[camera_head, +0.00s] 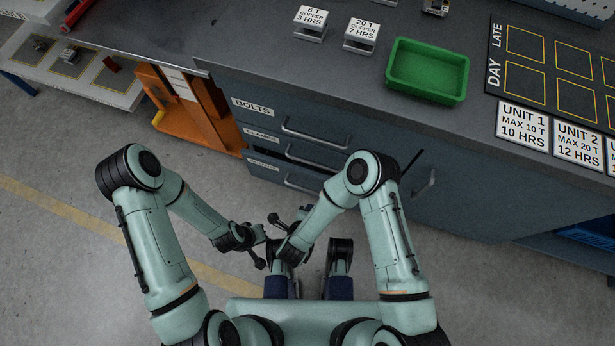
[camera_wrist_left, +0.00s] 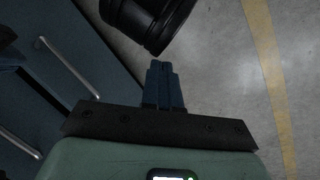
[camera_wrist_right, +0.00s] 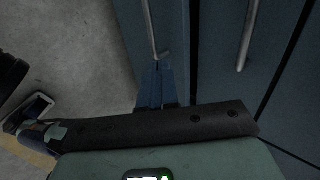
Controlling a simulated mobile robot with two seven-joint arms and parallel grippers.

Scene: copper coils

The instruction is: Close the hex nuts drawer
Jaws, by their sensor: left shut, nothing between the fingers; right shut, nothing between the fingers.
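The hex nuts drawer (camera_head: 268,169) appears to be the lowest of three in the grey cabinet; its label is too small to read surely. It stands slightly out, with a dark gap above its front. Its handle (camera_head: 299,184) also shows in the left wrist view (camera_wrist_left: 70,66) and right wrist view (camera_wrist_right: 150,28). My right gripper (camera_head: 289,221) is shut and empty in front of the drawer. In the right wrist view its fingertips (camera_wrist_right: 158,64) appear near the handle's end; contact is unclear. My left gripper (camera_head: 262,252) is shut and empty, lower left; its fingertips show (camera_wrist_left: 160,64).
The bolts drawer (camera_head: 262,114) and clamps drawer (camera_head: 276,146) above look shut. The worktop (camera_head: 270,50) carries a green bin (camera_head: 428,95) and labelled blocks. An orange stand (camera_head: 209,125) is left of the cabinet. The floor (camera_head: 60,200) is clear at left. My two grippers are close together.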

